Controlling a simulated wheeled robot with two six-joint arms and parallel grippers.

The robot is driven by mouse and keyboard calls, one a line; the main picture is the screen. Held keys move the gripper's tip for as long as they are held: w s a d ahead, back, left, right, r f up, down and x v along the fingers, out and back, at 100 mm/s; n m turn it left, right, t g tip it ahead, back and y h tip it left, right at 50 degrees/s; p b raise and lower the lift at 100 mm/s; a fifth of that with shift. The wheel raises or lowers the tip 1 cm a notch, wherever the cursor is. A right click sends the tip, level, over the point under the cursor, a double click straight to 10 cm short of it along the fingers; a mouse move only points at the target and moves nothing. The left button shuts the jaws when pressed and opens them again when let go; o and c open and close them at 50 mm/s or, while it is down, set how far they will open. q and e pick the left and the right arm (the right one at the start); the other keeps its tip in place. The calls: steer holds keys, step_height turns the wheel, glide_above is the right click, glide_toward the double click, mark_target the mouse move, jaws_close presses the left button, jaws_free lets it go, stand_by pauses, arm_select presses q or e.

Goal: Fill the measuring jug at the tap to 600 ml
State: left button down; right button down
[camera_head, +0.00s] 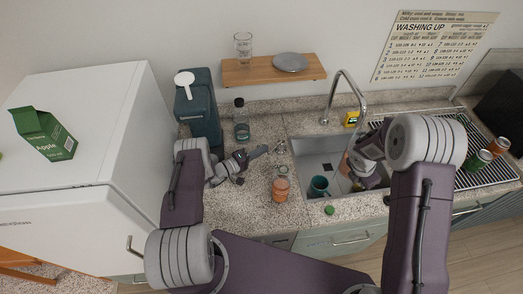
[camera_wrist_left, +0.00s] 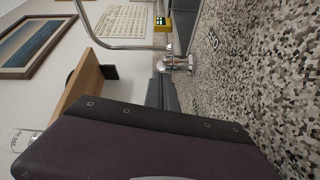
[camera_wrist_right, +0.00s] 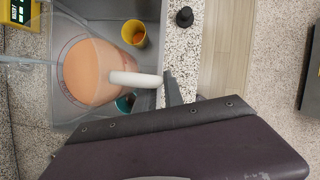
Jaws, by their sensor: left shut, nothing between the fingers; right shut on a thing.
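The measuring jug (camera_wrist_right: 92,72) is in the sink (camera_head: 318,150), with orange-pink contents; I cannot read its level. My right gripper (camera_wrist_right: 159,90) is shut on its white handle (camera_wrist_right: 135,79). In the head view the jug (camera_head: 344,166) is mostly hidden by my right arm. The curved chrome tap (camera_head: 346,76) stands behind the sink, its spout reaching over it.
A teal mug (camera_head: 318,186) and a yellow cup (camera_wrist_right: 133,33) are by the jug. A bottle with orange contents (camera_head: 281,186) stands left of the sink, a dark-capped bottle (camera_head: 241,122) further back. A yellow display (camera_head: 352,119) sits behind the sink, a drying rack (camera_head: 470,160) right.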

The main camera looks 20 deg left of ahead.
arm_select(q)
steer(key=shift+s, duration=0.1)
steer(key=shift+s+d, duration=0.25)
steer(key=shift+d, duration=0.25)
steer(key=shift+s+d, duration=0.25)
steer(key=shift+d, duration=0.25)
steer(key=shift+s+d, duration=0.25)
steer(key=shift+d, duration=0.35)
steer(key=shift+s+d, duration=0.2)
steer(key=shift+d, duration=0.35)
steer(key=shift+s+d, duration=0.1)
steer(key=shift+d, duration=1.65)
arm_select(e)
steer(key=shift+a+r, duration=0.15)
steer(key=shift+a, duration=0.3)
arm_select(q)
steer(key=shift+d, duration=0.15)
steer(key=shift+s, duration=0.1)
